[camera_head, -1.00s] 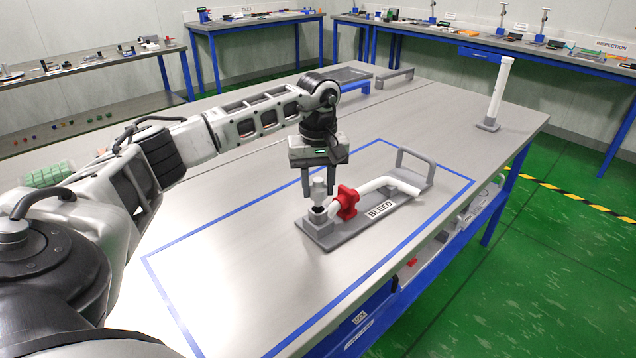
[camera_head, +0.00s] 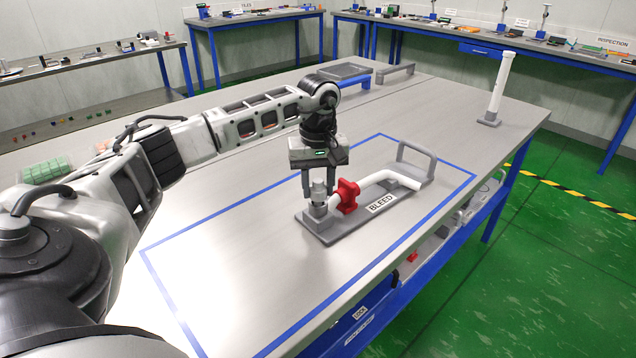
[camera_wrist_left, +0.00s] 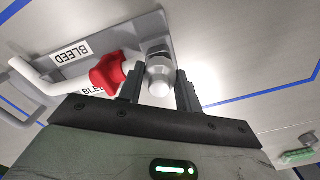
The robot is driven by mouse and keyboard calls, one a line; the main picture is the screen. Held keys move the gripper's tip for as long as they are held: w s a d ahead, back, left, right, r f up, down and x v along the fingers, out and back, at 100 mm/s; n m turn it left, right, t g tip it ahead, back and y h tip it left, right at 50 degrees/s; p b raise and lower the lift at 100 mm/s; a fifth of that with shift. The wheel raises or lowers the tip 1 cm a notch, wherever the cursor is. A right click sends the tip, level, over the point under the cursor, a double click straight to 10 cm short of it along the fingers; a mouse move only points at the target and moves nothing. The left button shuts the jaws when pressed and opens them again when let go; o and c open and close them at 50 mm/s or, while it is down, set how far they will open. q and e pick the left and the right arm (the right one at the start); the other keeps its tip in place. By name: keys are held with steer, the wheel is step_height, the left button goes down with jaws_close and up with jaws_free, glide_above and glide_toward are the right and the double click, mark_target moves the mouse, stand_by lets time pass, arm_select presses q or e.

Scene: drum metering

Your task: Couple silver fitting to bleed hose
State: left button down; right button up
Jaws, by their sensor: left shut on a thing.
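My left gripper (camera_head: 318,191) is shut on the silver fitting (camera_head: 318,188), over the near left end of the grey BLEED base (camera_head: 352,222). In the left wrist view the fitting (camera_wrist_left: 158,80) stands between the two fingers, in line with a grey hose end (camera_wrist_left: 156,50). The fitting appears to sit on that end; whether it is locked cannot be told. The white bleed hose (camera_head: 372,184) runs along the base, with a red star-shaped knob (camera_head: 347,195) close beside the left gripper. My right gripper is not in view.
A grey handle (camera_head: 416,157) rises at the base's far end. Blue tape (camera_head: 215,212) outlines the work area on the table. A white post (camera_head: 499,88) stands at the far right corner. The table left of the base is clear.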

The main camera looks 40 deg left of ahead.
mark_target(318, 180)
arm_select(q)
steer(key=shift+f+b, duration=0.4)
steer(key=shift+f, duration=0.3)
steer(key=c, duration=0.9)
jaws_free()
step_height(318, 180, up, 16)
